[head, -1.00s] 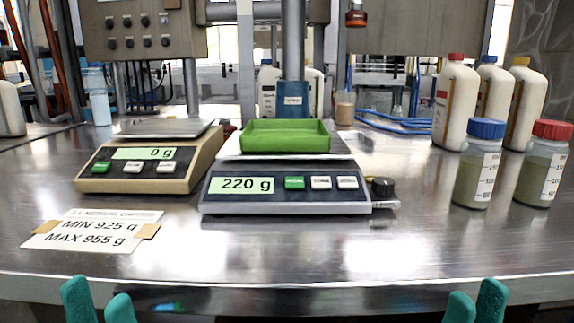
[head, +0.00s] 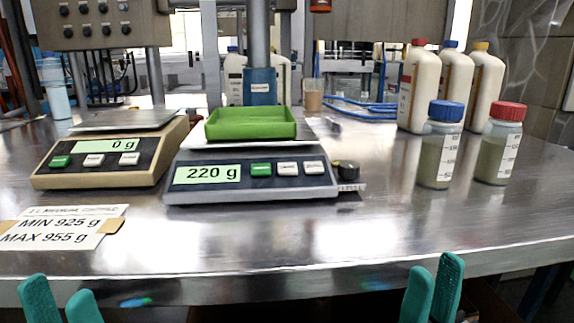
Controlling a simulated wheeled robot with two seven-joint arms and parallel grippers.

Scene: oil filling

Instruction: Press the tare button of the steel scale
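The steel scale (head: 240,190) stands mid-table with a dark front panel. Its display reads 220 g, and a green tray (head: 250,124) sits on its plate. A green button (head: 261,170) and two white buttons (head: 300,168) line its panel; their labels are too small to read. A beige scale (head: 100,165) to its left reads 0 g. My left gripper (head: 58,300) is at the bottom left, fingers apart and empty, in front of the table's edge. My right gripper (head: 432,290) is at the bottom right, empty, with its fingers slightly apart. Neither touches a scale.
A card (head: 60,228) reading MIN 925 g, MAX 955 g lies at the front left. A blue-capped jar (head: 440,150) and a red-capped jar (head: 498,148) stand on the right, with white bottles (head: 420,90) behind. A black knob (head: 348,171) sits beside the steel scale. The front middle is clear.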

